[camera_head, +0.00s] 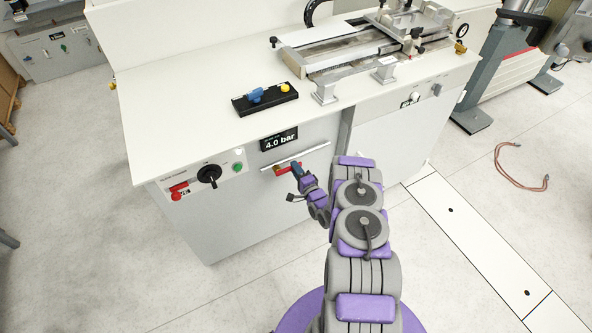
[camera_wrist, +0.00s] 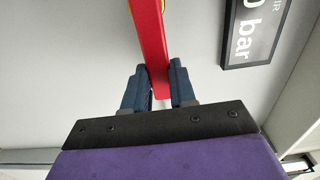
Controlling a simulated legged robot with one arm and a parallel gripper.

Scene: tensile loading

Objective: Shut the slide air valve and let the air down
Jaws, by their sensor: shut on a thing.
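The red valve handle (camera_head: 285,168) is on the cabinet's front panel, below a pale horizontal bar or pipe. In the wrist view the red handle (camera_wrist: 147,40) runs from the top edge down between my dark blue fingers. My gripper (camera_head: 297,171) is at the handle, and in the wrist view my gripper (camera_wrist: 158,85) is shut on the handle's near end. A yellow part shows beside the handle at the top of the wrist view. The pressure display (camera_head: 280,140) above the handle reads 4.0 bar; part of the display (camera_wrist: 256,30) also shows in the wrist view.
A panel with a black rotary knob (camera_head: 209,175), a green button (camera_head: 238,168) and a red switch (camera_head: 178,191) is left of the handle. A black block with a blue valve (camera_head: 256,95) lies on the benchtop. A reddish hose (camera_head: 520,184) lies on the floor at right.

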